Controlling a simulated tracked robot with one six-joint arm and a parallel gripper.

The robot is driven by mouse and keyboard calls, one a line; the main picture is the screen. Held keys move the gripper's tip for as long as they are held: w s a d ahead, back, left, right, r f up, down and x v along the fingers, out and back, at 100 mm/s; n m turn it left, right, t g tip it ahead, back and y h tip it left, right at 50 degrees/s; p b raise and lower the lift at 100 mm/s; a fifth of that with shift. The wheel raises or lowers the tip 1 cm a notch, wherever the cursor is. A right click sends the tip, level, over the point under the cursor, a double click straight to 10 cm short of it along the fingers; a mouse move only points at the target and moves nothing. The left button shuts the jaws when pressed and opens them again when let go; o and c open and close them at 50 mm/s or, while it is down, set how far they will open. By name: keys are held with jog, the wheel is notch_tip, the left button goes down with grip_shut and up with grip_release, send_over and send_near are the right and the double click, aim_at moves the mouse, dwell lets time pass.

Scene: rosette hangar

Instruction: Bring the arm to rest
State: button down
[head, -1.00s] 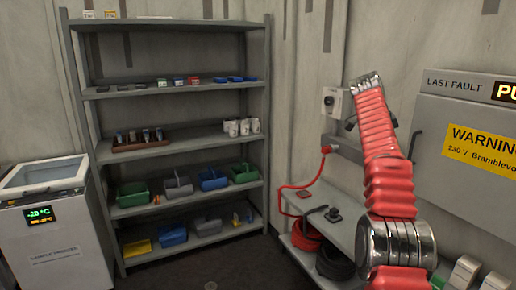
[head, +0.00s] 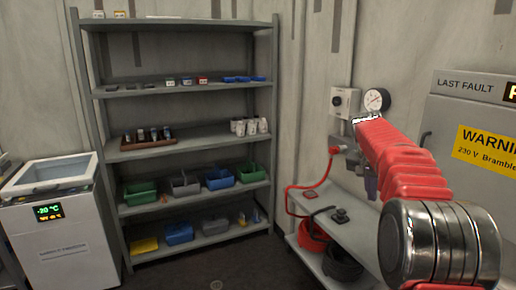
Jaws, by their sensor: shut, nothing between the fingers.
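My red, ribbed arm (head: 395,155) rises on the right in the head view, with a shiny metal joint at its lower end. Its upper part leans to the left and away from me. My gripper (head: 371,186) shows as a small dark shape below the far end of the arm, pointing down and partly hidden by the red sleeve. It is shut and holds nothing. It hangs in front of the wall, above the low bench (head: 350,220).
A grey shelf rack (head: 190,207) with bins, cups and small boxes stands left of centre. A white chest freezer (head: 75,245) is at the left. A gauge (head: 376,101) and a warning cabinet (head: 475,110) are close to the arm. Red and black cable coils lie under the bench.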

jog(key=s+a+f+n+t+y, duration=0.1)
jog(key=s+a, duration=0.5)
jog(key=s, duration=0.7)
jog(key=s+a+f+n+y, duration=0.1)
jog(key=s+a+f+n, duration=0.2)
jog(key=s+a, duration=0.4)
jog(key=s+a+f+n+t+y, duration=0.1)
jog(key=s+a+n, duration=0.3)
jog(key=s, duration=1.7)
jog(key=a, duration=0.3)
jog(key=shift+f+n+t+y, duration=0.3)
jog(key=shift+f+y, duration=0.1)
